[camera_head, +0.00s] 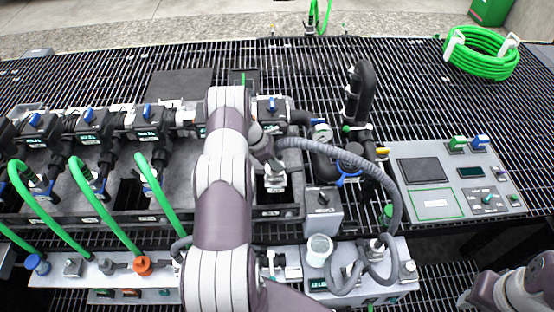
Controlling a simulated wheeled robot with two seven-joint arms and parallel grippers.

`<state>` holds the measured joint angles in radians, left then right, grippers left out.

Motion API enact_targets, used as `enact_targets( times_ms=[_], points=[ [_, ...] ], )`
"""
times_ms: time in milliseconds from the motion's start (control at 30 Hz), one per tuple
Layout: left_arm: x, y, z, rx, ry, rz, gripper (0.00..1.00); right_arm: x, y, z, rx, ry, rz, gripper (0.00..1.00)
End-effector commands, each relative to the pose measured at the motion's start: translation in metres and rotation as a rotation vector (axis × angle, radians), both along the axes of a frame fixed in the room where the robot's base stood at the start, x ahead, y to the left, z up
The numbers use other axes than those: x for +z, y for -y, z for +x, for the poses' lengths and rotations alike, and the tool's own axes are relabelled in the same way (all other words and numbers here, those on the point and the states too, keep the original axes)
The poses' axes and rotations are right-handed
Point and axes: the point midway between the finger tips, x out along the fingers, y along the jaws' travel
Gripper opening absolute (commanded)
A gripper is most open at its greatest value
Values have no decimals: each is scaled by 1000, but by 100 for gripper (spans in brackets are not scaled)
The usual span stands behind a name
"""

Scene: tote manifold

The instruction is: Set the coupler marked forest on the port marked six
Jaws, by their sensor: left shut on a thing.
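My left arm comes up through the middle of the head view and bends down at the wrist. My left gripper (271,164) is shut on a coupler at the end of a grey hose (337,153). The coupler is mostly hidden by the gripper, and its mark cannot be read. The gripper is over a metal fitting (274,183) in a bay of the manifold; whether the coupler touches it I cannot tell. The port labels, such as the one at the right bay (273,113), are too small to read. My right arm (520,290) shows at the bottom right corner; its jaws are unclear.
Several green hoses (100,205) arch over the left bays. The front rail (75,283) carries coloured knobs, an orange one (142,265) and a white cup (319,249). A control panel (437,186) stands at the right. A coiled green hose (482,54) lies far right. Open grating surrounds these.

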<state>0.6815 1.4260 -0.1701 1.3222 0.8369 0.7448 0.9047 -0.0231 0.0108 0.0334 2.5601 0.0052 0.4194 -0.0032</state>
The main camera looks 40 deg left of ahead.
Motion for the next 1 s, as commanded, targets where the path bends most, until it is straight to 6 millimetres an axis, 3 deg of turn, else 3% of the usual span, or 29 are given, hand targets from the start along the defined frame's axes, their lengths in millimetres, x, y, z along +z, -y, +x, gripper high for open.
enact_targets(
  times_ms=[267,300,367,733,1000],
  points=[
    [-1,0,1,0,1,1,0,-1,0,0,0,0,0,37],
    [0,0,1,0,1,1,51,-1,0,0,0,0,0,37],
    [-1,0,1,0,1,1,70,-1,0,0,0,0,0,37],
    [3,-3,-2,1,1,1,71,-4,0,0,0,0,0,37],
    [55,-27,-21,2,4,3,71,-19,0,0,0,0,0,37]
  ],
)
